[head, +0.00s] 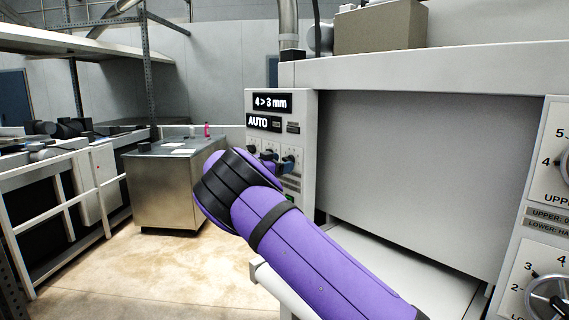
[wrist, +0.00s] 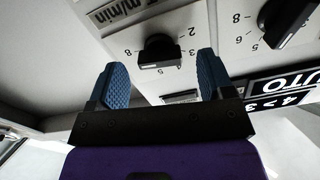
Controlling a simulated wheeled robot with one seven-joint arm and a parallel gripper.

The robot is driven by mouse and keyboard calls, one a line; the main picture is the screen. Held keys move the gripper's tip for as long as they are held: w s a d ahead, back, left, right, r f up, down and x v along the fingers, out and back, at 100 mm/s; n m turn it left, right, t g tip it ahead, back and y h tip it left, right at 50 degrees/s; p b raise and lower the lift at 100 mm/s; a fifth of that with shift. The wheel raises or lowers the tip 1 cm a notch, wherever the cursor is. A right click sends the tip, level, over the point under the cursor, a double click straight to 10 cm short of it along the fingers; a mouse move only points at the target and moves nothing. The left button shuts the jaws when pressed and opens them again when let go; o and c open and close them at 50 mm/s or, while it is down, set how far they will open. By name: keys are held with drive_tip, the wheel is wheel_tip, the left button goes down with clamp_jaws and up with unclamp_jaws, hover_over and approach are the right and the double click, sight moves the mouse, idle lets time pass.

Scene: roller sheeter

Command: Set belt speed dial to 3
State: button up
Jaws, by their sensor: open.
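In the wrist view, a black dial knob (wrist: 158,50) sits on a white panel. Printed numbers ring it, and "m/min" is printed near it, which fits the belt speed dial. The view is upside down; I cannot tell surely which number the knob points at. My gripper (wrist: 161,76) is open, with one blue finger to each side of the knob in the picture and no clear contact. In the head view, a blue part of my gripper (head: 288,162) shows at the control panel (head: 308,130), mostly hidden behind my purple arm.
The panel display (head: 270,102) reads "4 > 3 mm", with "AUTO" (head: 259,122) below. A second dial (wrist: 286,22) is to the right in the wrist view. A machine housing (head: 420,150) stands right of the panel. A metal cabinet (head: 165,190) stands left, with open floor in front.

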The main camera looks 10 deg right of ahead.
drive_tip(key=shift+x, duration=1)
drive_tip(key=c, duration=0.9)
